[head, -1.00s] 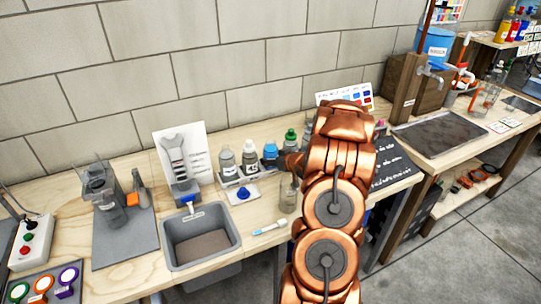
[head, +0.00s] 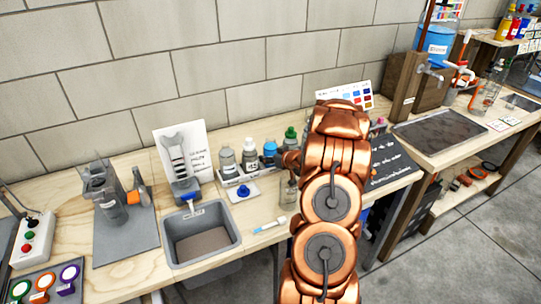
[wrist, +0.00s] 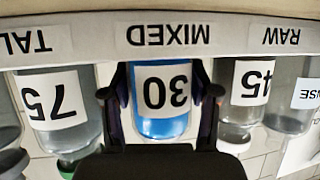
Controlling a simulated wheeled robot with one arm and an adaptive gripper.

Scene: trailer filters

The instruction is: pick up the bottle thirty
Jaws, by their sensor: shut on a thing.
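Bottle thirty (wrist: 160,125) has blue contents and a white label reading 30, which shows upside down in the wrist view. In the head view it is the blue bottle (head: 270,149) in the row at the back of the bench. My gripper (wrist: 160,96) has one dark finger on each side of it and is shut on it. The bottle appears still among its neighbours; whether its base is lifted cannot be told. In the head view my copper arm hides most of the gripper.
Bottle 75 (wrist: 55,105) and bottle 45 (wrist: 243,95) stand close on either side. A pale strip (wrist: 170,34) reading MIXED and RAW runs along the row. A grey sink bin (head: 202,235) is set at the bench front. A printed board (head: 345,95) stands behind my arm.

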